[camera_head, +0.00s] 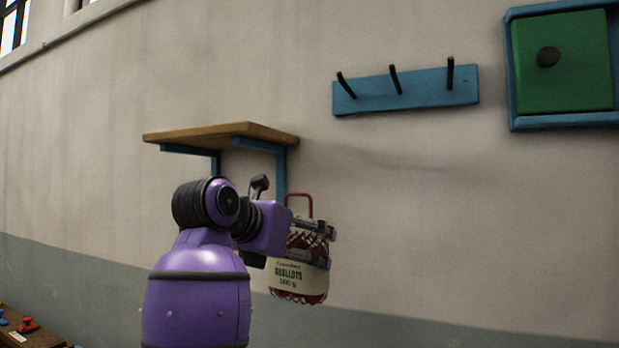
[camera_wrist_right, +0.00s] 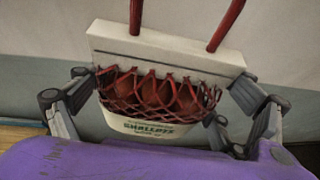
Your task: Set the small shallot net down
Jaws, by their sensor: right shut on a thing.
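The small shallot net (camera_head: 299,280) is a red mesh bag with a cream label band and a red handle loop. My right gripper (camera_head: 318,243) is shut on its sides and holds it upright in the air, in front of the wall and below the right end of the shelf. In the right wrist view the net (camera_wrist_right: 152,95) sits between the two fingers (camera_wrist_right: 160,100), with brown-red shallots behind the mesh and a pale top strip. Its base is partly hidden there. My left gripper is not in view.
A wooden shelf (camera_head: 225,132) on blue brackets is fixed to the wall. A blue rail with three dark hooks (camera_head: 405,92) and a green panel in a blue frame (camera_head: 561,62) hang at the right. A wooden surface (camera_head: 32,336) with small coloured items is at the lower left.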

